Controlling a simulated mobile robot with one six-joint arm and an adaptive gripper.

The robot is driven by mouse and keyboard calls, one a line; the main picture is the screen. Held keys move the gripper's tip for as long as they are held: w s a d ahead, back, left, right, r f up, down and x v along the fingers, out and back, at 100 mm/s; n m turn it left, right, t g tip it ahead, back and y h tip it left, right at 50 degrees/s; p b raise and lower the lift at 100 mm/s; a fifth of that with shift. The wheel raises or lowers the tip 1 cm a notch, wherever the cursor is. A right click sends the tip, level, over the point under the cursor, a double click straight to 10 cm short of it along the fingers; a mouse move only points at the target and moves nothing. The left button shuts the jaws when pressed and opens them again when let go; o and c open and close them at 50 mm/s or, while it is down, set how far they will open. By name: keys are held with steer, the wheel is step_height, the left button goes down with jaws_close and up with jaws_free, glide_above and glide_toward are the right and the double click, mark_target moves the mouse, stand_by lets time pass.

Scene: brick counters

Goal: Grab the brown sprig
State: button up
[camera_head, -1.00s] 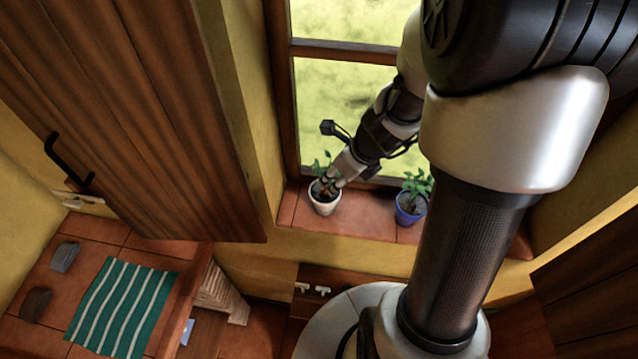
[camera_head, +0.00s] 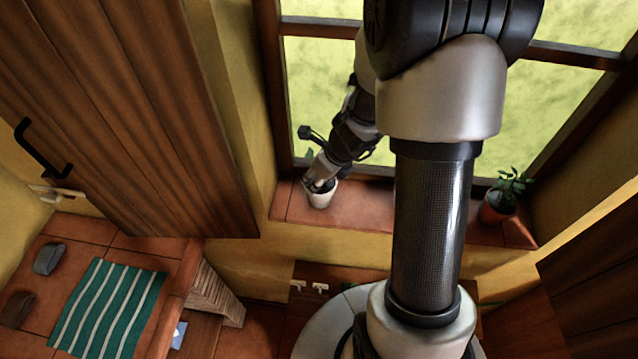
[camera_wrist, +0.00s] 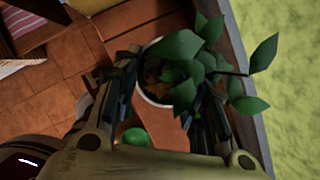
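The white pot (camera_head: 320,198) stands at the left end of the brick window sill, and its rim (camera_wrist: 147,96) shows in the wrist view. Brown leafy matter (camera_wrist: 153,72) lies inside it; I cannot make out a separate brown sprig for certain. A green plant (camera_wrist: 188,62) with broad leaves rises from the pot and covers much of its right side. My gripper (camera_head: 318,184) is down at the pot. In the wrist view the fingers of my gripper (camera_wrist: 165,85) are apart, one left of the pot's opening, the other partly behind leaves.
An orange pot with a plant (camera_head: 500,206) stands at the sill's right end. The window glass (camera_head: 320,85) is close behind my arm. A wooden cabinet door (camera_head: 130,110) hangs at left, above a counter with a striped green cloth (camera_head: 108,308).

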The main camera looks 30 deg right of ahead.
steer(key=shift+r, duration=0.1)
steer(key=c, duration=0.8)
steer(key=shift+r, duration=0.1)
steer(key=shift+c, duration=0.2)
